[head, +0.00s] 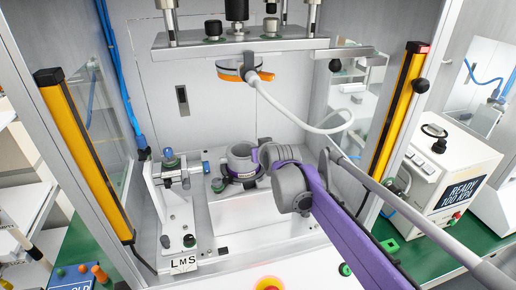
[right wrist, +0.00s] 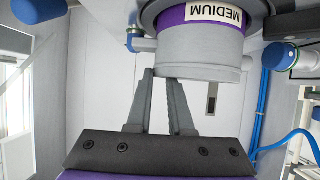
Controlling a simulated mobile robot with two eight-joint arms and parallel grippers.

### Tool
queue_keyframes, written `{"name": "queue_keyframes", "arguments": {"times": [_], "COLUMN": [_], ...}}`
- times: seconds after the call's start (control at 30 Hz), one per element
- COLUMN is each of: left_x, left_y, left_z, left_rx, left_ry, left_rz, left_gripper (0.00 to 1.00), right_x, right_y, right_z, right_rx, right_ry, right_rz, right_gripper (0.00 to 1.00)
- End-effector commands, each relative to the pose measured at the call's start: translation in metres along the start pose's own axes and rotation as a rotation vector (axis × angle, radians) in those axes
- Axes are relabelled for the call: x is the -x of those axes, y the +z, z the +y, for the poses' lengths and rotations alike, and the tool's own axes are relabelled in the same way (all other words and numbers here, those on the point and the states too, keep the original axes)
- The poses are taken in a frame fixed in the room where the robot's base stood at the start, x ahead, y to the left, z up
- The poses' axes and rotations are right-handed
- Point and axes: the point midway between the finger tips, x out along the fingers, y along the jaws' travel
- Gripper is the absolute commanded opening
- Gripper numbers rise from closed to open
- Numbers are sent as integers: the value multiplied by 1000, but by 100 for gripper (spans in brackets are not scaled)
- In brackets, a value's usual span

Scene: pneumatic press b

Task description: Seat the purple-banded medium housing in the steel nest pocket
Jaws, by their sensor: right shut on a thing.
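The medium housing (head: 241,157) is a grey cup with a purple band, and it stands on the press bed. In the right wrist view the housing (right wrist: 200,47) is upside down in the picture, with a MEDIUM label on the band. My right gripper (right wrist: 165,78) is shut on its grey rim end. The fingertips are partly hidden behind the rim. In the head view my right wrist covers most of that gripper. The steel nest pocket is hidden around the housing's base, so I cannot tell how deep the housing sits. My left gripper is out of view.
The press plate (head: 235,43) hangs above, with an orange-rimmed part (head: 258,76) and a white hose (head: 300,127). Yellow posts (head: 85,150) flank the opening. A READY 100 KPA box (head: 445,170) is at right.

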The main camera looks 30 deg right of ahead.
Motion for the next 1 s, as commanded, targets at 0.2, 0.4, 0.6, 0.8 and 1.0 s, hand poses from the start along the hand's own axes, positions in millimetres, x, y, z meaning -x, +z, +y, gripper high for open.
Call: {"name": "queue_keyframes", "arguments": {"times": [0.2, 0.4, 0.6, 0.8, 1.0], "left_x": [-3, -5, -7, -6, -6], "left_y": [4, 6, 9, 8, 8], "left_z": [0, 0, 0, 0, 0], "left_rx": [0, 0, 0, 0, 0], "left_ry": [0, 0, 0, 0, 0], "left_rz": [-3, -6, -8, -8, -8], "left_gripper": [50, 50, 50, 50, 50], "right_x": [-3, -5, -7, -7, -7], "right_y": [5, 9, 13, 13, 13], "right_z": [0, 0, 0, 0, 0], "right_rx": [-1, -1, -1, -1, 0], "right_ry": [0, 0, 0, 0, 0], "right_rz": [1, 1, 2, 1, 1], "right_gripper": [0, 0, 0, 52, 54]}}
